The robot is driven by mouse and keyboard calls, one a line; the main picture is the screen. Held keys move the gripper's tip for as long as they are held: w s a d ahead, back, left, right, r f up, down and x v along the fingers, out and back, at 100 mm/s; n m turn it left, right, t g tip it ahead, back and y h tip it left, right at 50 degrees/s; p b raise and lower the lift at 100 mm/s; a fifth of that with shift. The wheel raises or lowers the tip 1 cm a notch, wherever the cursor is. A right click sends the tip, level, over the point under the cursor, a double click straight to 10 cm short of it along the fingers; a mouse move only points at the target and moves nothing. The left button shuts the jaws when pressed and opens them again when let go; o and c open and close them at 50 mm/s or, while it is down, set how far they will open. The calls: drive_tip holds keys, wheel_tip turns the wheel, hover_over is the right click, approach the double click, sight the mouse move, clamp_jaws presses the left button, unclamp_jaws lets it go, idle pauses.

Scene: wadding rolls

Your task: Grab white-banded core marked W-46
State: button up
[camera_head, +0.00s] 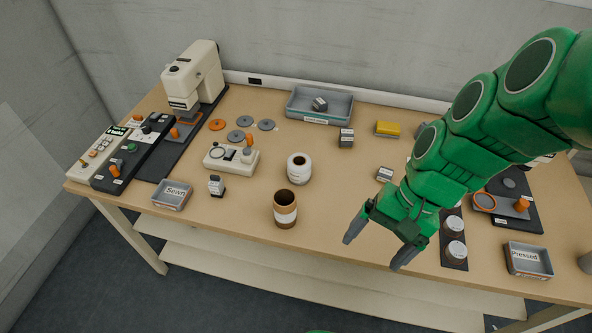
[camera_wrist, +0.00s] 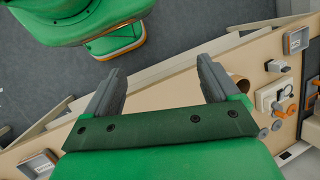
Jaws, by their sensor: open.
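A brown hollow core (camera_head: 285,214) with a white band around its lower part stands upright near the table's front edge in the head view. Any lettering on the band is too small to read. In the wrist view part of the brown core (camera_wrist: 240,83) shows just right of the right finger, which partly hides it. My gripper (camera_head: 373,252) is open and empty, right of the core and near the table's front edge, apart from it. In the wrist view my gripper (camera_wrist: 161,68) has its fingers wide apart with nothing between them.
A white roll (camera_head: 299,168) stands behind the core. A small dark-and-white block (camera_head: 216,186) and the grey "Sewn" tray (camera_head: 172,194) are to its left. A holder with pale round pieces (camera_head: 455,238) and the "Pressed" tray (camera_head: 528,260) lie right. Table (camera_head: 325,222) between core and gripper is clear.

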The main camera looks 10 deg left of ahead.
sight(294, 198)
drive_tip(key=w+a+f+m+t+y, duration=0.1)
drive_tip(key=w+a+f+m+y, duration=0.9)
drive_tip(key=w+a+f+m, duration=0.55)
drive_tip(key=shift+n, duration=0.55)
drive_tip(key=shift+a+f, duration=0.15)
drive_tip(key=shift+a, duration=1.25)
drive_tip(key=shift+a+f, duration=0.1)
drive_tip(key=shift+a, duration=1.3)
drive_tip(key=c, duration=1.1)
drive_tip(key=shift+o, duration=0.2)
drive_tip(key=shift+r, duration=0.2)
